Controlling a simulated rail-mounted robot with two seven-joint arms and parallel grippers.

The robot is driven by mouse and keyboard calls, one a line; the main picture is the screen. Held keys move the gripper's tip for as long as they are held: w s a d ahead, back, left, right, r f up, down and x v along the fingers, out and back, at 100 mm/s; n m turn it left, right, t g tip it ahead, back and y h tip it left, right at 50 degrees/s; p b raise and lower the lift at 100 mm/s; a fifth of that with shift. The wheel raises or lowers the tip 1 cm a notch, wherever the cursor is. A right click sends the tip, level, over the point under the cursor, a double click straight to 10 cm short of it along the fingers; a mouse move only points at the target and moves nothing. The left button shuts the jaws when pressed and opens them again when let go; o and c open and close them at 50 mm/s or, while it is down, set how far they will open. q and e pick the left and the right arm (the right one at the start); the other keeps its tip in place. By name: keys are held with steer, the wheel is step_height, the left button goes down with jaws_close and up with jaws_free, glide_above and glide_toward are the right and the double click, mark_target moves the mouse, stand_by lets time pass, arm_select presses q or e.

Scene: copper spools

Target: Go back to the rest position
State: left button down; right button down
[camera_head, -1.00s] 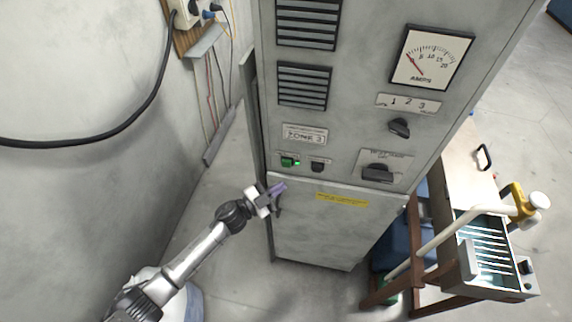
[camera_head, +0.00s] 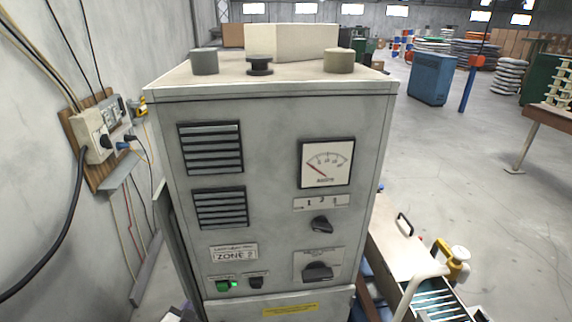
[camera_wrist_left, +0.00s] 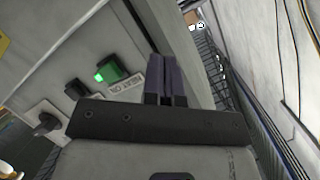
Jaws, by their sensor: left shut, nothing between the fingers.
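My left gripper (camera_wrist_left: 173,78) shows in the left wrist view with its two dark purple fingers together and nothing between them. It is beside the grey cabinet (camera_head: 270,130), near the lit green button (camera_wrist_left: 118,70), and I see no contact with the button. The green button also shows low on the cabinet front in the head view (camera_head: 223,285). In the head view only a small part of my left gripper shows at the bottom edge, left of the cabinet. My right gripper is in neither view.
A black selector knob (camera_head: 317,271) sits right of the buttons, with an amps meter (camera_head: 326,163) above it. A wall board with cables (camera_head: 92,140) is at the left. A bench (camera_head: 400,250) stands right of the cabinet. Open floor lies at the right.

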arm_select(q)
steer(key=s+d+r+n+g+h+p, duration=0.1)
steer(key=s+d+r+g+p, duration=0.1)
steer(key=s, duration=0.7)
steer(key=s+d+r+n+g+p, duration=0.1)
steer(key=s+d+r+n+g, duration=0.15)
steer(key=s, duration=0.55)
steer(key=s+d+r+g+h+p, duration=0.1)
steer(key=s+r+g+p, duration=0.15)
steer(key=s, duration=0.65)
steer(key=s+f+n+g+p, duration=0.1)
steer(key=s+f+g+p, duration=0.1)
steer(key=s, duration=1.1)
step_height(320, 180, down, 2)
steer(key=shift+s+f+g+p, duration=0.25)
steer(key=shift+g+p, duration=0.15)
steer(key=shift+g, duration=0.4)
steer(key=shift+d, duration=0.1)
